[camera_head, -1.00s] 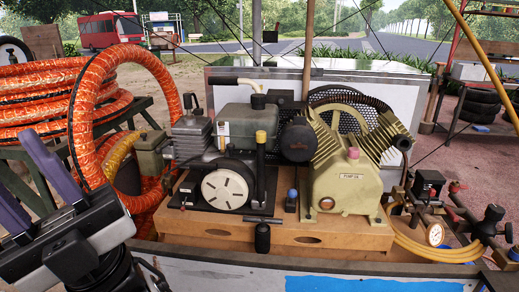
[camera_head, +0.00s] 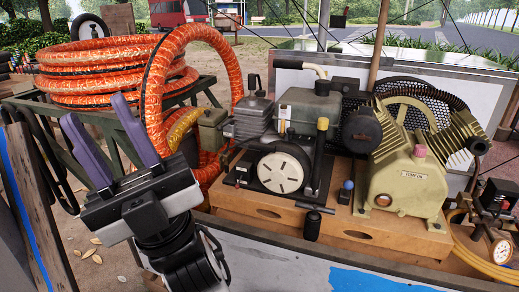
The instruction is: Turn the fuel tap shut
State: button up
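My gripper (camera_head: 96,112) is at the left of the picture, with its two purple fingers pointing up and apart. It is open, with nothing between the fingers. The small engine (camera_head: 281,172), with a white starter disc, sits on a wooden base in the middle. Its dark grey tank (camera_head: 309,106) is on top. I cannot make out for certain which small part is the fuel tap. A black lever with a yellow cap (camera_head: 322,124) stands at the engine's front right. A blue knob (camera_head: 347,185) is between engine and pump. My gripper is well left of the engine, apart from it.
A thick orange hose (camera_head: 190,40) arches down between my gripper and the engine, from a coil (camera_head: 110,70) on a green frame. The cream pump (camera_head: 405,180) stands right of the engine. A gauge (camera_head: 502,250) is at the far right. The cart's front rim (camera_head: 270,250) is low.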

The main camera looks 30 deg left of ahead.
aim_at(222, 159)
jog(key=u, duration=1.6)
jog(key=i+l, duration=0.05)
